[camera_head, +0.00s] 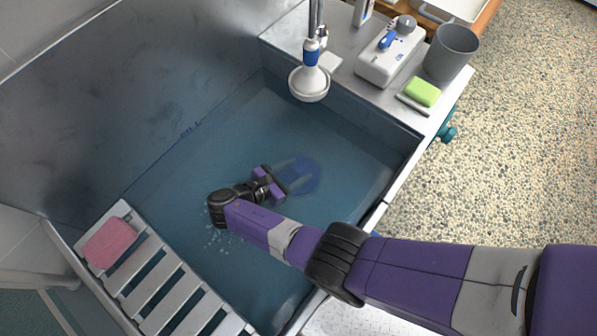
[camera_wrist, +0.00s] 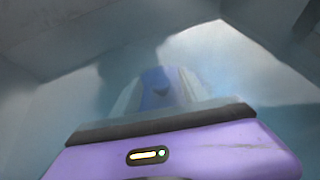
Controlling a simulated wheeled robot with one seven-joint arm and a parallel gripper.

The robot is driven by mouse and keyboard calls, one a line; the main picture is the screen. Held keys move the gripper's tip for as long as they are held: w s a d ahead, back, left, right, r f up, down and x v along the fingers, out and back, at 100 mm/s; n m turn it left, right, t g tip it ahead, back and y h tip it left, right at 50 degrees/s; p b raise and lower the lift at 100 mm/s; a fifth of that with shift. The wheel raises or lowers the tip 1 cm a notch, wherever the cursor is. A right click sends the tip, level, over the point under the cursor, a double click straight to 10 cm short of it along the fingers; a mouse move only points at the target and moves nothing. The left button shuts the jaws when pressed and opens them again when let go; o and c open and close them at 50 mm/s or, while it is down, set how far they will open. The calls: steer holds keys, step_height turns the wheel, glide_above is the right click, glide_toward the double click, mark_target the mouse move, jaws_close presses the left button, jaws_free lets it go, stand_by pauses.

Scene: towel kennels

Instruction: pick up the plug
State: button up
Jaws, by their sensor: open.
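A blue, roughly round shape (camera_head: 308,177) lies under the water of the basin, blurred by the surface; it appears to be the plug. My gripper (camera_head: 294,175) reaches down into the water from the left of it. Its two pale fingers are open, spread apart, with their tips at or over the blue shape. In the wrist view the blue plug (camera_wrist: 157,92) shows between the fingers, hazy through the water. I cannot tell whether the fingers touch it or how high they are above the bottom.
The steel basin (camera_head: 180,95) holds water. A white slatted rack (camera_head: 150,283) with a pink block (camera_head: 109,242) is at lower left. A shower head (camera_head: 309,84) hangs at the back. The right ledge holds a white dispenser (camera_head: 385,62), green sponge (camera_head: 422,91) and grey cup (camera_head: 451,52).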

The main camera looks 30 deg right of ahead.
steer(key=shift+d+f, duration=0.3)
steer(key=shift+d, duration=0.2)
jaws_close()
steer(key=shift+r, duration=0.15)
